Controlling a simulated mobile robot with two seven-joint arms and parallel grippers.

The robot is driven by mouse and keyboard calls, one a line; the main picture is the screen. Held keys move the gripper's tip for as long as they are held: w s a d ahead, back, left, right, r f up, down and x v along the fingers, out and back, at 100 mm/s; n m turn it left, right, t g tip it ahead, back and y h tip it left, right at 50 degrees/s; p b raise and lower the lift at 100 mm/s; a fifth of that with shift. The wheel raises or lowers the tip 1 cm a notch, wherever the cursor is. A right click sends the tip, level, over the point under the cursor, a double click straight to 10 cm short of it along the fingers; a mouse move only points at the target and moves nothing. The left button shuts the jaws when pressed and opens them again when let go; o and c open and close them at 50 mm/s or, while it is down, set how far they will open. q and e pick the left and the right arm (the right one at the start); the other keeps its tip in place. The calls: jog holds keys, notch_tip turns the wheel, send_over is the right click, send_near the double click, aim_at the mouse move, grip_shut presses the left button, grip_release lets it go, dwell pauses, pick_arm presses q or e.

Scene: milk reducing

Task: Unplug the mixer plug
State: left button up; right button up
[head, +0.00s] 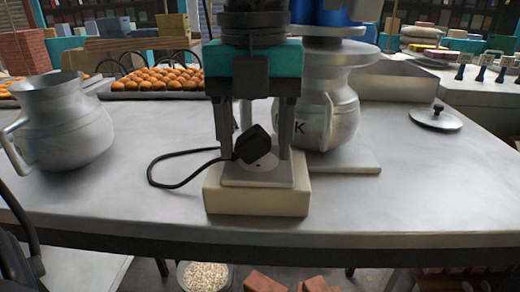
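The black plug (252,143) sits tilted over the metal top plate of a pale block (257,195) near the table's front edge. I cannot tell whether its pins are in the socket. Its black cable (163,186) loops out to the left on the table. My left gripper (255,156), with a teal body, points down over the block. Its fingers are apart, one on each side of the plug, with visible gaps. A metal pot (340,118) stands behind to the right, with a blue machine part (325,12) above it, partly cut off. My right gripper is not in view.
A metal jug (62,125) stands at the left of the grey table (420,190). A tray of buns (160,80) lies at the back. A round lid (436,118) lies at the right. The front right of the tabletop is clear.

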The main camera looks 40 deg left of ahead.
aim_at(251, 131)
pick_arm(q)
jog(key=shift+s+a+f, duration=0.2)
dwell(0.5)
jog(key=shift+a, duration=0.1)
jog(key=c, duration=1.2)
jog(key=shift+w+r, duration=0.15)
jog(key=shift+r, duration=0.5)
jog(key=shift+r+p, duration=1.9)
jog(key=shift+r, duration=0.65)
